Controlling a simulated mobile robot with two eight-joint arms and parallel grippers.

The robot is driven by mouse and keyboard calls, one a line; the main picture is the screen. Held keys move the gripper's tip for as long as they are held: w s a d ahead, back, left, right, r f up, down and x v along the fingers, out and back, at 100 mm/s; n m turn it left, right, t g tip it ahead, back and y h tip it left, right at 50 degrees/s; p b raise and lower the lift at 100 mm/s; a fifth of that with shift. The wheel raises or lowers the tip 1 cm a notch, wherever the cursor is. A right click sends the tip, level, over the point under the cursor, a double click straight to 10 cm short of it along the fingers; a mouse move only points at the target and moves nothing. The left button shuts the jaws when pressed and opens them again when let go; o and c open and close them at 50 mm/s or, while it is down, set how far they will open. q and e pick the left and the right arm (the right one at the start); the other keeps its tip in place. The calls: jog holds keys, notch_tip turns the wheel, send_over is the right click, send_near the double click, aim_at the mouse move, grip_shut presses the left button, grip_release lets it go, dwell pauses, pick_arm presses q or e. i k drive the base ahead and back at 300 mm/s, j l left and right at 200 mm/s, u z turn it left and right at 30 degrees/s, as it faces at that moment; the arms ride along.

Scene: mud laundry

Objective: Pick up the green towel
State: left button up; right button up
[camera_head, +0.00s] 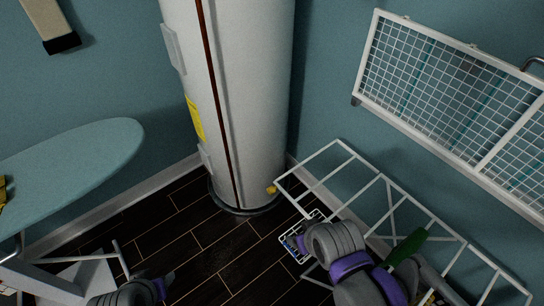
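A dark green item (406,247), which looks like the green towel, lies at the lower right over the white drying rack (385,177). It shows as a narrow, slanting strip, and my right arm hides part of it. My grey and purple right arm reaches in from the bottom right, in front of the rack. Its gripper is not clearly seen. My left arm shows only at the bottom edge, left of the middle. A small dark tip (168,279) there seems to be part of my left gripper, and its opening cannot be made out.
A tall white water heater (236,90) stands in the corner. An ironing board (75,150) is at the left. A white wire-mesh wall rack (440,85) hangs at the upper right. A small white wire item (291,247) is by my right arm. Dark floor (215,250) is clear in the middle.

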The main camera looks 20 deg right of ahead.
aim_at(409, 246)
jog(key=k+l+z, duration=0.5)
jog(key=z, duration=0.15)
jog(key=k+l+z, duration=0.15)
jog(key=l+z, duration=0.2)
jog(key=k+l+z, duration=0.1)
jog(key=l+z, duration=0.25)
jog(key=l, duration=0.1)
